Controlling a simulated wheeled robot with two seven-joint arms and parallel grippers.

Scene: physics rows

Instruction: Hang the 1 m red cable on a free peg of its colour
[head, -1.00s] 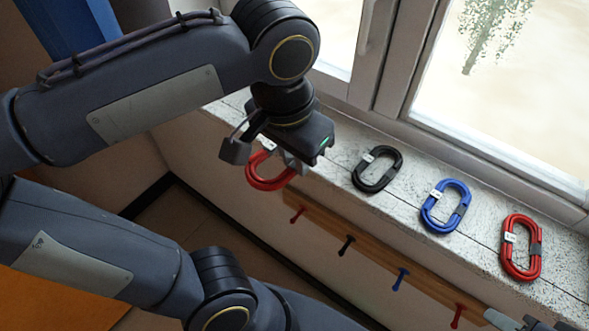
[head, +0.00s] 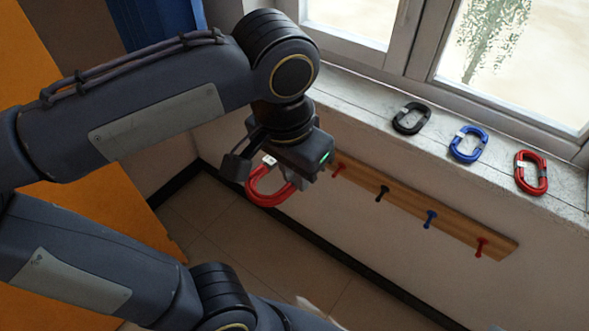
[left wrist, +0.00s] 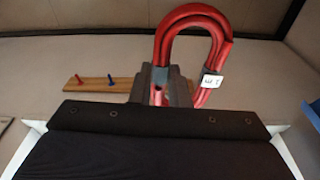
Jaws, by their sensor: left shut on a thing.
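My left gripper (head: 300,178) is shut on a red cable (head: 265,190), a bundled loop with a white tag. It holds the loop in the air, off the sill, left of the peg rail. In the left wrist view the loop (left wrist: 190,14) rises above the fingers; its tag seems to read 1 m. The wooden rail (head: 405,207) on the wall has a red peg (head: 338,168) at its left end, near the gripper, and another red peg (head: 482,247) at its right end. Both look bare. My right gripper is out of view.
A black peg (head: 382,193) and a blue peg (head: 430,218) stand bare between the red ones. On the sill (head: 350,103) lie a black cable (head: 400,127), a blue cable (head: 456,151) and another red cable (head: 521,178). The wall below the rail is clear.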

